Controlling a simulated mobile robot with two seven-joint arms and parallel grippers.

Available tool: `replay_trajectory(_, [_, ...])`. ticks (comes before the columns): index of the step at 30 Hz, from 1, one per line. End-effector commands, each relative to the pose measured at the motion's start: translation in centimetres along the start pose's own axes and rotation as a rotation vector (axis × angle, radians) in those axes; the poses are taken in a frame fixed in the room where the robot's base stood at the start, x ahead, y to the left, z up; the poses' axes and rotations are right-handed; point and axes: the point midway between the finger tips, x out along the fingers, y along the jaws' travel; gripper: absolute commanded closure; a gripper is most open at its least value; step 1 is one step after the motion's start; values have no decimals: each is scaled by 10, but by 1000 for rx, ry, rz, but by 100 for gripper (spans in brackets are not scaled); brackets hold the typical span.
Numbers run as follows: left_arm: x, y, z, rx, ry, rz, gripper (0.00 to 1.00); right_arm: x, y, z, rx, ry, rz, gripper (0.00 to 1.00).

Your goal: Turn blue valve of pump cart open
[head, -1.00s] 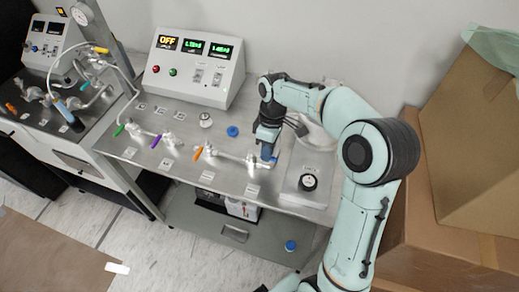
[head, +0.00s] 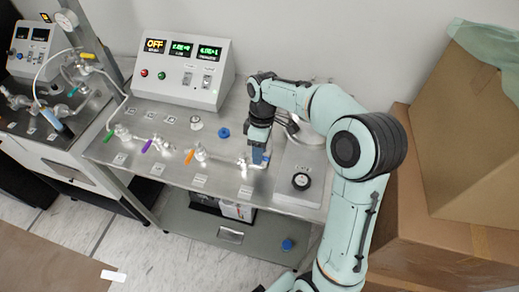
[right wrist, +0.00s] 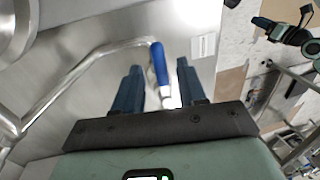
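The pump cart (head: 165,185) is a steel bench with pipes and coloured valve handles on its top. The blue valve handle (right wrist: 158,62) stands between the two fingers of my right gripper (right wrist: 158,85) in the right wrist view, with visible gaps on both sides. In the head view my right gripper (head: 258,157) points down over the right end of the pipe and largely hides the blue handle. What seems to be my left gripper (right wrist: 272,26) shows small at the upper right of the right wrist view; its finger opening is unclear.
Green, purple (head: 147,146) and orange (head: 189,156) handles lie left along the pipe. A control box (head: 180,75) showing OFF stands behind. Cardboard boxes (head: 440,190) crowd the right side. A loose blue cap (head: 223,132) lies behind the pipe.

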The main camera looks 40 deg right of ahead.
Motion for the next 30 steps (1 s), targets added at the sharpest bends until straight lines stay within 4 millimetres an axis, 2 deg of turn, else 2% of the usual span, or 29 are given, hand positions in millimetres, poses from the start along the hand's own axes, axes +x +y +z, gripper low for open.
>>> replay_trajectory(4, [-1,1,-1,0,1,0,63,-5,0,0,1,1,1,59])
replay_trajectory(7, [-4,2,-2,1,3,1,63,-19,0,-1,1,3,3,59])
replay_trajectory(15, [-19,11,-12,6,17,6,63,-80,1,-2,1,5,5,59])
replay_trajectory(21, [-29,18,-20,10,27,10,63,-117,1,-1,0,4,4,59])
replay_trajectory(25, [-33,20,-23,11,31,11,63,-130,0,-1,0,2,2,59])
replay_trajectory(30, [-34,20,-24,11,32,11,63,-134,0,0,0,0,0,59])
